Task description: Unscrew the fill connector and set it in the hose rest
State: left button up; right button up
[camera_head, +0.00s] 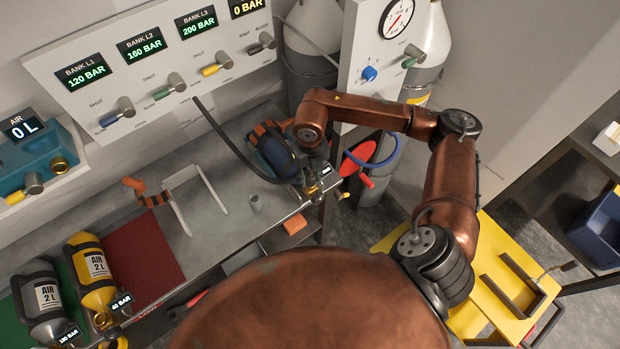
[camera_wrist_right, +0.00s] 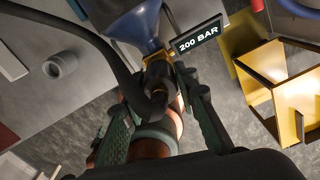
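A blue cylinder (camera_head: 278,157) lies in an orange clamp at the bench's right end. Its valve end and 200 BAR display (camera_wrist_right: 198,37) show in the wrist view. A black hose (camera_head: 225,135) arches from the wall panel to the fill connector (camera_wrist_right: 158,88) at the valve. My right gripper (camera_wrist_right: 155,95) is at the connector, with one green finger on each side. The fingers look open, with a gap around it. A short grey cup (camera_head: 255,202), perhaps the hose rest, stands on the bench, also in the wrist view (camera_wrist_right: 60,66). My left gripper is not visible.
The wall panel (camera_head: 150,70) carries bank displays and shut-off knobs. An empty orange clamp and white rails (camera_head: 180,215) are left of the cup. Yellow and grey cylinders (camera_head: 92,265) lie at lower left. A yellow cart (camera_head: 490,300) stands at right.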

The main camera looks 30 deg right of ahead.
grip_shut()
jog(key=shift+f+n+b, duration=0.15)
jog(key=shift+n+b, duration=0.35)
jog(key=shift+n, duration=0.2)
jog(key=n+b, duration=0.2)
jog(key=n, duration=0.2)
jog(key=shift+f, duration=0.1)
jog(key=n+b, duration=0.4)
jog(key=n, duration=0.3)
jog(key=shift+n, duration=0.3)
jog(key=n+b, duration=0.2)
jog(key=n, duration=0.2)
jog(key=n+b, duration=0.2)
jog(key=n, duration=0.2)
jog(key=shift+n, duration=0.3)
jog(key=n+b, duration=0.2)
jog(key=n, duration=0.2)
jog(key=shift+b, duration=0.3)
jog(key=shift+n, duration=0.6)
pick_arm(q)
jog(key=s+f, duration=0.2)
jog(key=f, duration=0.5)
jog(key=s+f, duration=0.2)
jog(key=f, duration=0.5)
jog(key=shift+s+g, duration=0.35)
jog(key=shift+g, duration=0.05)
pick_arm(e)
jog(key=shift+r+n, duration=0.3)
jog(key=shift+r, duration=0.05)
